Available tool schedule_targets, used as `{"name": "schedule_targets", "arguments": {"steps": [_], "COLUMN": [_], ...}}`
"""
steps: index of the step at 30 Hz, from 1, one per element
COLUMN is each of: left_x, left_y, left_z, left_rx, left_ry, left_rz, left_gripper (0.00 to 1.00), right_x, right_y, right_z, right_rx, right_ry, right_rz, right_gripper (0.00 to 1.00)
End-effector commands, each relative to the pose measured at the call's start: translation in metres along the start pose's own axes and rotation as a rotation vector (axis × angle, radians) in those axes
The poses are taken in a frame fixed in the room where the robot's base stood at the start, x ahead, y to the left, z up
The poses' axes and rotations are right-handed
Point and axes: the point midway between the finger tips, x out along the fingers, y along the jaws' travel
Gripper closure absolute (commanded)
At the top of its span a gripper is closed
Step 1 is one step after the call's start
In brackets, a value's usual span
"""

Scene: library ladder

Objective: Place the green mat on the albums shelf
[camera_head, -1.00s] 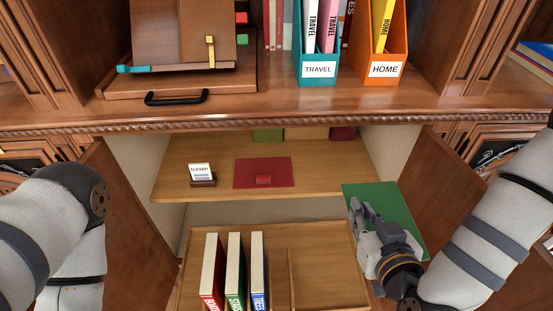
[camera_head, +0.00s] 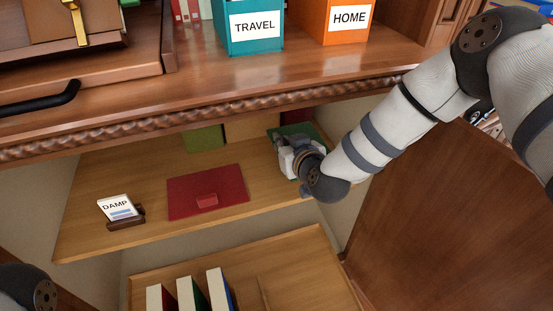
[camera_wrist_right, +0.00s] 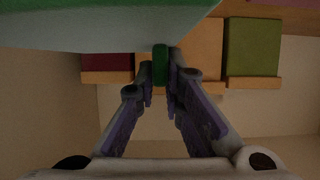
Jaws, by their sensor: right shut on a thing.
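The green mat (camera_head: 298,132) is at the right end of the albums shelf (camera_head: 90,228), inside the cupboard. Much of it is hidden behind my right gripper (camera_head: 286,146). In the right wrist view the mat (camera_wrist_right: 100,25) fills the top edge. My right gripper (camera_wrist_right: 160,80) is shut on its green tab (camera_wrist_right: 160,62). I cannot tell whether the mat touches the shelf board. My left gripper is out of view; only part of my left arm shows at the lower left.
A red mat (camera_head: 190,192) with a tab lies mid-shelf, left of my gripper. A DAMP card on a stand (camera_head: 120,212) is further left. Albums stand at the back, including a green one (camera_head: 204,138). The upper ledge (camera_head: 250,90) overhangs the shelf. Several books (camera_head: 190,292) stand below.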

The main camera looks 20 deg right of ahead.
Motion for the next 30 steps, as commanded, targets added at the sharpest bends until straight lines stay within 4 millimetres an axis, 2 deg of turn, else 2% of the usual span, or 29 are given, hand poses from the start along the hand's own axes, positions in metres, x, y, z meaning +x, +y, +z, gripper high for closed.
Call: {"name": "schedule_targets", "arguments": {"steps": [1,3,8,12,23,24,26,30], "left_x": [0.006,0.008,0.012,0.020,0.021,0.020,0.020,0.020], "left_y": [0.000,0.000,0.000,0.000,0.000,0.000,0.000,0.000], "left_z": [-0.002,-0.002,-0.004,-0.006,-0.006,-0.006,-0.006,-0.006], "left_rx": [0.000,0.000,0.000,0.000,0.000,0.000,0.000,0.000], "left_ry": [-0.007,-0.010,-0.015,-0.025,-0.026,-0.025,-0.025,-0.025], "left_rz": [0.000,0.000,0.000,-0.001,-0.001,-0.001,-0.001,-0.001], "left_gripper": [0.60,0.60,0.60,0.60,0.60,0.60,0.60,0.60], "right_x": [0.011,0.020,0.034,0.044,0.046,0.045,0.045,0.045], "right_y": [0.000,-0.001,-0.001,-0.001,-0.001,-0.001,-0.001,-0.001], "right_z": [0.009,0.012,0.018,0.044,0.047,0.046,0.046,0.046], "right_rx": [0.001,0.001,0.000,0.000,-0.001,0.000,0.000,0.000], "right_ry": [0.000,0.002,0.003,-0.002,0.004,0.004,0.004,0.003], "right_rz": [0.001,0.000,0.000,0.000,0.000,0.000,0.000,-0.001], "right_gripper": [1.00,1.00,1.00,1.00,1.00,0.82,0.71,0.71]}}
